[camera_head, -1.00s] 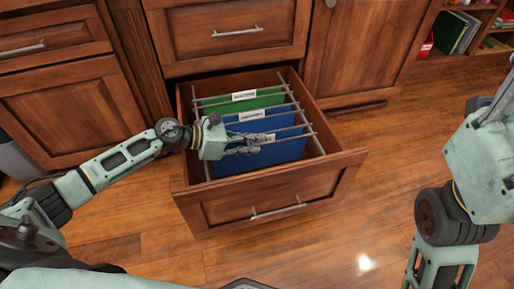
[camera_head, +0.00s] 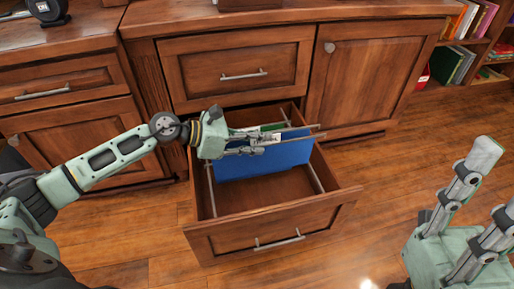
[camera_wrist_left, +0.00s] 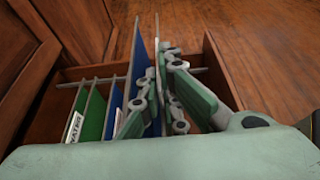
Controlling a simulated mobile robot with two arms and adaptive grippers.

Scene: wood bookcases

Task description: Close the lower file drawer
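The lower file drawer (camera_head: 285,243) is pulled out below a shut upper drawer (camera_head: 240,72), and its front has a metal handle (camera_head: 279,241). A blue folder (camera_head: 262,163) and a green one (camera_head: 262,128) hang on rods toward the back of the drawer. My left gripper (camera_head: 262,143) is inside the drawer opening at the folders. In the left wrist view its fingers (camera_wrist_left: 158,105) lie close together around a thin upright folder edge; whether they grip it is unclear. My right gripper (camera_head: 498,185) is open and empty at the lower right, apart from the drawer.
A cabinet door (camera_head: 365,85) is shut right of the drawers. A bookshelf (camera_head: 470,45) stands at the far right. The wood floor (camera_head: 390,185) between the drawer and my right arm is clear. A dark object (camera_head: 48,10) sits on the left countertop.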

